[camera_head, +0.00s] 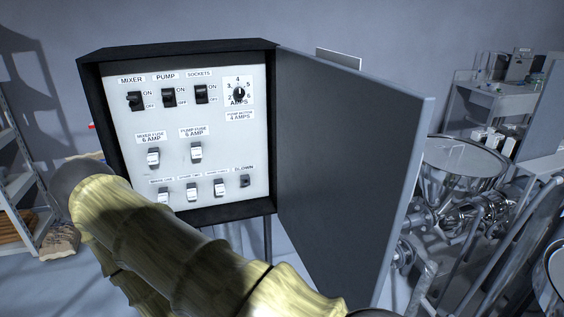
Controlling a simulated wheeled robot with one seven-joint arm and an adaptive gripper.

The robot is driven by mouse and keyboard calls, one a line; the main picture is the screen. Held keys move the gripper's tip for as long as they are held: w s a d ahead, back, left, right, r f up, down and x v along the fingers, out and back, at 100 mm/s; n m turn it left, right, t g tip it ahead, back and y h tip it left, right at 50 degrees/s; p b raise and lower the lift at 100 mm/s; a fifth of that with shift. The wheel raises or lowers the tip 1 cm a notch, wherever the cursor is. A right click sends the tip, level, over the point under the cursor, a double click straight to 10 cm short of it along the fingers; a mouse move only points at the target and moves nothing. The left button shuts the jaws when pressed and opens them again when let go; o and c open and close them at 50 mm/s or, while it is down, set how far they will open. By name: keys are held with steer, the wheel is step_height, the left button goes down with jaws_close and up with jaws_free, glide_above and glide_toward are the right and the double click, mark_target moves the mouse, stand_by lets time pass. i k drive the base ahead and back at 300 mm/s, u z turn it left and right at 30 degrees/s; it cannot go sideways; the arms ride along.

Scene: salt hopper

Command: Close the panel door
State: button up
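The electrical panel (185,115) is a black box with a light face that carries switches, fuses and an amps dial. Its dark grey panel door (345,165) is hinged on the box's right side and stands wide open, swung out to the right and toward me. The door's free edge (412,200) is a lighter grey strip at its right. My arm, in a yellowish sleeve, crosses the lower left foreground and hides the box's lower left corner. My gripper cannot be seen in this view, and no contact with the door shows.
A metal hopper (460,165) with pipework stands right of the door, close behind its free edge in the picture. A shelf rack (25,190) is at the far left, with a sack (60,240) beside it. A bench (490,100) stands at the back right.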

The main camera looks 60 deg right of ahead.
mark_target(351, 142)
steer(key=u, duration=0.5)
steer(key=k, duration=2.05)
steer(key=z, duration=1.15)
steer(key=i, duration=0.2)
steer(key=z, duration=0.2)
